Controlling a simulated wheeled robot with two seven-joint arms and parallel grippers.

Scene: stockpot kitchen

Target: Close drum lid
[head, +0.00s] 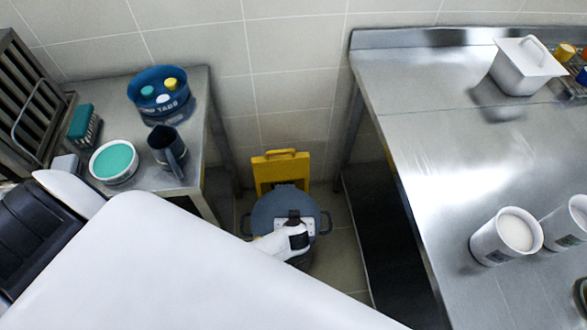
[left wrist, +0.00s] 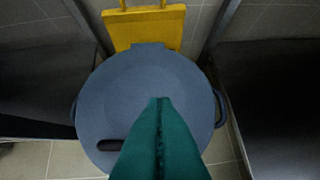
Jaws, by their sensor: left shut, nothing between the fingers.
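The drum lid (head: 266,213) is a round blue-grey disc low on the floor between the two tables. It fills the middle of the left wrist view (left wrist: 130,85), with a hinge-like tab at its far edge and a dark slot near its near left edge. It appears to lie flat over the drum; I cannot tell if it is fully seated. Side handles (left wrist: 222,108) stick out left and right. My left gripper (left wrist: 160,100) is shut and empty, its teal fingers over the lid's middle; contact is unclear. In the head view my left wrist covers the lid's near part. My right gripper is not in view.
A yellow board (head: 281,170) stands behind the drum. A steel table (head: 420,130) on the right holds white cups (head: 506,236) and a white container (head: 525,66). The left table (head: 190,185) holds a blue tub (head: 158,92), a dark jug (head: 167,152) and a teal-filled bowl (head: 113,161).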

